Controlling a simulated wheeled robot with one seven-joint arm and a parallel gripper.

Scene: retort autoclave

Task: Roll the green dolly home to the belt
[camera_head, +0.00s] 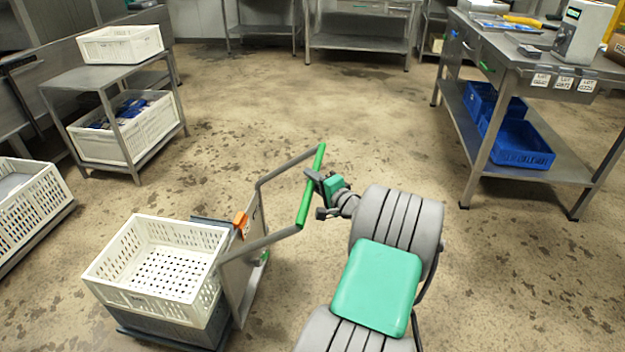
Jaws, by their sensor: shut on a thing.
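The dolly (232,290) stands on the floor at the lower left of the head view. It has a grey metal frame and a green handle bar (305,208). A white perforated crate (110,290) rides on it above a grey crate, and the white one looks empty. My gripper (316,186) is shut on the green handle bar near its middle. An orange piece sits on the dolly's upright panel. The wheels are mostly hidden under the crates. I cannot make out the belt for certain.
A steel table (535,160) with blue crates (515,143) on its lower shelf stands at right. A small steel stand (104,78) with white crates is at upper left. Another white crate (30,205) lies at the left edge. The middle floor is clear.

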